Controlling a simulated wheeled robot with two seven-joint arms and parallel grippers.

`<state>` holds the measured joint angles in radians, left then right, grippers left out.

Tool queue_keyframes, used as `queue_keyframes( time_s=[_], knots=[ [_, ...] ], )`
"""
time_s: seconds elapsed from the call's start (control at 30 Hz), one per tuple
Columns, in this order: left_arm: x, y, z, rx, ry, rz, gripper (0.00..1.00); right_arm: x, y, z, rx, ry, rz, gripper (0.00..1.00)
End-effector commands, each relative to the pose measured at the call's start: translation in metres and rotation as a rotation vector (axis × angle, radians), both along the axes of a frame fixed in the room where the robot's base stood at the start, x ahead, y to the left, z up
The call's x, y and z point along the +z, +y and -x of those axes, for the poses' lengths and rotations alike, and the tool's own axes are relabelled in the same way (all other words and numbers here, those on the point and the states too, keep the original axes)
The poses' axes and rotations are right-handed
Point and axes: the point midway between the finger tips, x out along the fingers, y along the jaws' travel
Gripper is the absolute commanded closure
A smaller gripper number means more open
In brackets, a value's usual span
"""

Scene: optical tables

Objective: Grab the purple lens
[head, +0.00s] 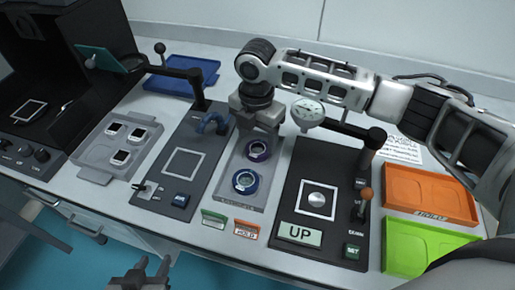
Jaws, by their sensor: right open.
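The purple lens (257,150) is a dark ring with a purple rim. It lies on the grey lens tray (225,188) in the middle of the table, behind a similar blue-rimmed lens (245,181). My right gripper (262,126) points down over the back of this tray, just behind and above the purple lens. It is open, and nothing shows between its fingers. I cannot tell its exact height above the lens. My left gripper (146,268) is low at the bottom edge, in front of the table, with its fingers apart and empty.
A grey station with a black arm (178,72) stands left. Orange (428,193) and green (430,248) trays lie at right. Small green and orange signs stand in front.

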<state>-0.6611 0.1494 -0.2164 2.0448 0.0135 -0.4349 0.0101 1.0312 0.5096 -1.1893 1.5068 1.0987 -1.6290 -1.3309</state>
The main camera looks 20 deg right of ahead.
Motion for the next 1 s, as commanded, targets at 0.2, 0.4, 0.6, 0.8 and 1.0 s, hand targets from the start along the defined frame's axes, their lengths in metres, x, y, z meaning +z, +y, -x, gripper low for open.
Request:
queue_keyframes(
  time_s=[0.2, 0.4, 0.6, 0.8, 1.0],
  knots=[
    [0.002, 0.0, -0.002, 0.001, -0.007, -0.001, 0.64, -0.029, 0.001, 0.003, -0.001, 0.001, 0.0, 0.36],
    [0.002, 0.0, -0.002, 0.001, -0.005, -0.001, 0.64, -0.034, 0.001, 0.003, 0.0, 0.0, 0.0, 0.36],
    [0.001, 0.0, -0.002, 0.003, -0.003, 0.0, 0.64, -0.033, 0.001, 0.003, 0.0, 0.0, 0.0, 0.66],
    [0.001, 0.0, -0.001, 0.004, -0.001, 0.001, 0.64, -0.033, 0.001, 0.002, 0.0, -0.001, -0.001, 0.71],
    [-0.001, 0.0, 0.001, 0.005, 0.005, 0.0, 0.64, -0.029, 0.001, 0.002, 0.0, -0.002, -0.001, 0.71]
  ],
)
